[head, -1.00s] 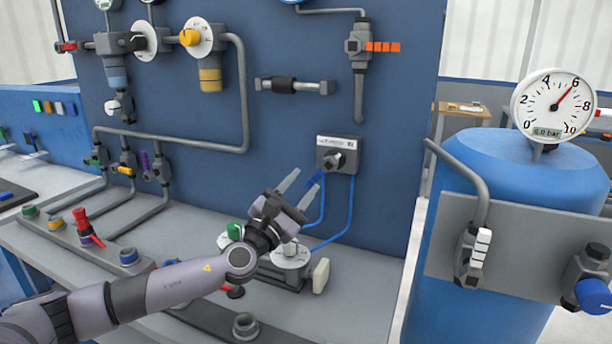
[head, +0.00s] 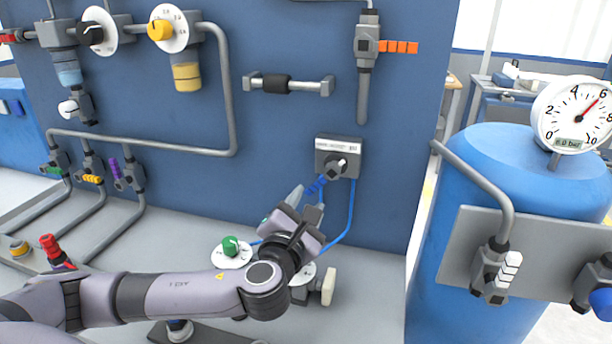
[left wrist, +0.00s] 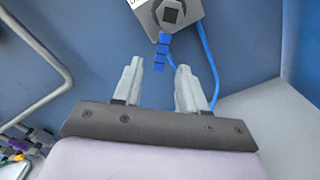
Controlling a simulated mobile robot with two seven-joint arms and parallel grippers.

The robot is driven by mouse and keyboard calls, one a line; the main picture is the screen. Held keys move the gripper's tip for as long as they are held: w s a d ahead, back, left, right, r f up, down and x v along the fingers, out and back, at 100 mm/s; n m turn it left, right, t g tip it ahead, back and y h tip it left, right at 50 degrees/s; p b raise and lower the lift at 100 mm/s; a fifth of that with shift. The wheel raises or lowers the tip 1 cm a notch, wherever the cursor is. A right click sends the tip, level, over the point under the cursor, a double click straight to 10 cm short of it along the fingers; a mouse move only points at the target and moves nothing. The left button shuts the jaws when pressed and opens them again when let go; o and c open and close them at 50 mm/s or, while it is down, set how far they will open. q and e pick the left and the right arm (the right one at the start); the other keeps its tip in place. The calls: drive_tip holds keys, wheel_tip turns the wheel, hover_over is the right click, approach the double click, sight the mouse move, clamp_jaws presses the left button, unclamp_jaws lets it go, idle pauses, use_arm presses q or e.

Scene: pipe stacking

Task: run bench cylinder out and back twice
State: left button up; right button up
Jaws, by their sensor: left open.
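A grey valve box (head: 338,157) with a white label and a dark square knob is mounted low on the blue panel. A ribbed blue lever (head: 316,187) points down and left from it, and two blue tubes run down from it. My left gripper (head: 307,203) is open and empty just below the lever. In the left wrist view, the ribbed blue lever (left wrist: 161,54) is just beyond the open fingers (left wrist: 160,68), and they do not appear to hold it. On the bench behind my gripper is a partly hidden grey unit with a pale end block (head: 328,287), perhaps the cylinder. My right gripper is out of view.
A green knob (head: 230,245) on a white dial is left of my gripper. Grey pipes and the orange-handled valve (head: 397,47) are on the panel above. A blue tank (head: 512,165) with a gauge (head: 575,115) reading about 6 bar stands right.

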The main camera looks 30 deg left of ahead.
sight(315, 189)
use_arm(q)
drive_tip(key=shift+x, duration=3.5)
drive_tip(key=shift+f, duration=0.1)
clamp_jaws()
